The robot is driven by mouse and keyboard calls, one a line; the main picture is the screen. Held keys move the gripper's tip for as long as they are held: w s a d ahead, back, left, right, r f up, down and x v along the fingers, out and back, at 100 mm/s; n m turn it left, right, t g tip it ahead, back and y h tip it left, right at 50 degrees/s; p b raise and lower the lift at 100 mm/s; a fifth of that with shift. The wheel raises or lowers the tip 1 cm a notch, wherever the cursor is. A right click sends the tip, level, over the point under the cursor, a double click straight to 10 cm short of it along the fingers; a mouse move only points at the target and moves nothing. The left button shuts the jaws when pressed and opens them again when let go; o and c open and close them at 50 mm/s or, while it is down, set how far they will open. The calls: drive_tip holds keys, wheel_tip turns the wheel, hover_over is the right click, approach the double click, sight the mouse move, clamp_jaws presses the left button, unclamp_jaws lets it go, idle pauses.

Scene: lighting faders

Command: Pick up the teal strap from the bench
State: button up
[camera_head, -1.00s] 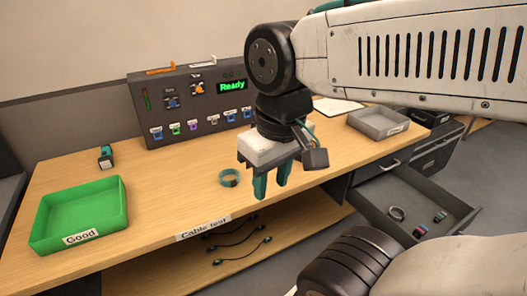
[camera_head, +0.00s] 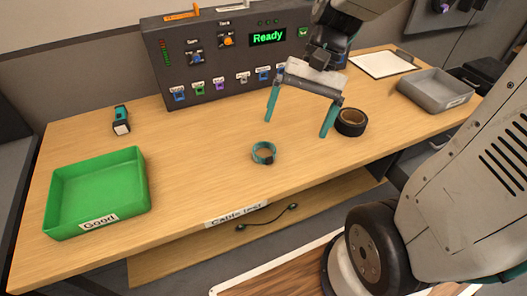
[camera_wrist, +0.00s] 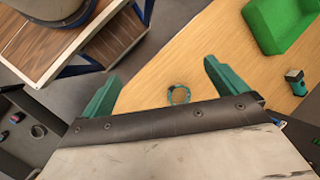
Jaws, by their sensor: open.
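The teal strap (camera_head: 263,153) is a small closed ring with a dark part, lying on the wooden bench (camera_head: 200,155) near its front middle. It also shows in the wrist view (camera_wrist: 179,96), between the lines of the two fingers and beyond them. My gripper (camera_head: 296,128) has two teal fingers spread wide and nothing between them. It hangs above the bench, to the right of the strap in the head view and apart from it. Nothing hides the strap.
A black tape roll (camera_head: 351,122) sits by my right finger. A green bin (camera_head: 97,192) labelled Good stands at left, a teal-and-black torch-like item (camera_head: 121,120) behind it. A control panel (camera_head: 205,75) is at the back, a grey tray (camera_head: 436,88) at right. Bench around the strap is clear.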

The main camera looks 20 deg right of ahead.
drive_tip(key=w+d+f+m+y, duration=0.2)
drive_tip(key=w+f+m+y, duration=0.35)
drive_tip(key=w+f, duration=0.3)
drive_tip(key=m+t+y, duration=0.2)
drive_tip(key=m+y, duration=0.1)
drive_tip(key=m, duration=0.4)
approach(264, 155)
drive_tip(key=shift+s+a+r+n, duration=0.15)
drive_tip(key=shift+s+a+r, duration=0.1)
drive_tip(key=shift+a, duration=0.2)
drive_tip(key=shift+s+a+r+n, duration=0.1)
drive_tip(key=shift+s+a+r, duration=0.1)
drive_tip(key=shift+a, duration=0.2)
drive_tip(key=shift+w+f+t, duration=0.1)
drive_tip(key=shift+f+t, duration=0.2)
drive_tip(key=shift+f, duration=0.05)
drive_tip(key=shift+a+f, duration=0.2)
drive_tip(key=shift+a, duration=0.05)
drive_tip(key=x, duration=0.2)
drive_tip(key=r+x, duration=0.1)
drive_tip(key=x, duration=0.4)
drive_tip(key=shift+a+r, duration=0.15)
drive_tip(key=shift+a, duration=0.2)
drive_tip(key=shift+c, duration=0.4)
drive_tip(key=c, duration=1)
